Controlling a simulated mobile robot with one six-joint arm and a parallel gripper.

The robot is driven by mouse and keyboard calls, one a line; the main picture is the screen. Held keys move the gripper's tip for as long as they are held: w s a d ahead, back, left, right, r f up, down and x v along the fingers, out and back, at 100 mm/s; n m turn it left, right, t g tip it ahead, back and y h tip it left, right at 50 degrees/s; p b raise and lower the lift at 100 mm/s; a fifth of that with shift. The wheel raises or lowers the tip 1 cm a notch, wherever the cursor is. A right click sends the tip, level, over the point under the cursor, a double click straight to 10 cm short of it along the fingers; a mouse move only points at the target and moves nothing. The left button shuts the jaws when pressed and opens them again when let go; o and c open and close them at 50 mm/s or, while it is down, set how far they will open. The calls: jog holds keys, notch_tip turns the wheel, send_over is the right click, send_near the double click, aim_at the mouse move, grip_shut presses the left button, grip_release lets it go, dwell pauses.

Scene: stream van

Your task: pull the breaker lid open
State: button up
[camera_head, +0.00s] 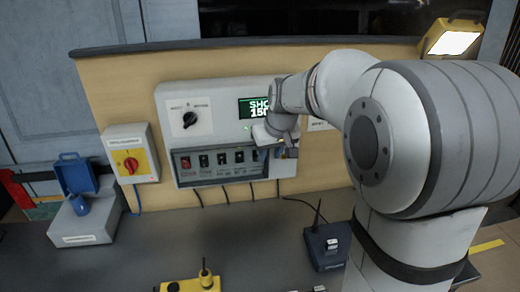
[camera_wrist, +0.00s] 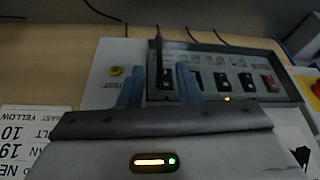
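The breaker box (camera_head: 218,163) is a dark framed strip with several switches, low on the pale panel. It also shows inverted in the wrist view (camera_wrist: 235,62). I cannot tell a separate clear lid from the frame. My gripper (camera_head: 277,153) is at the right end of the box in the head view. Its two blue fingers stand apart in the wrist view (camera_wrist: 158,86), one on each side of the box's dark end edge. I cannot tell whether either finger touches it. My wrist hides part of the panel's lower right.
The panel (camera_head: 215,100) carries a black knob (camera_head: 190,119) and a green-lettered display (camera_head: 252,108). A yellow box with a red switch (camera_head: 130,163) is left of it. A radio with an antenna (camera_head: 326,244) and a yellow device (camera_head: 190,284) stand on the grey bench.

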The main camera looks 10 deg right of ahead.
aim_at(266, 163)
jog(key=x, duration=0.5)
jog(key=p+x, duration=0.1)
jog(key=x, duration=0.2)
jog(key=shift+w+r, duration=0.15)
jog(key=shift+w, duration=0.15)
jog(key=shift+c, duration=0.5)
grip_shut()
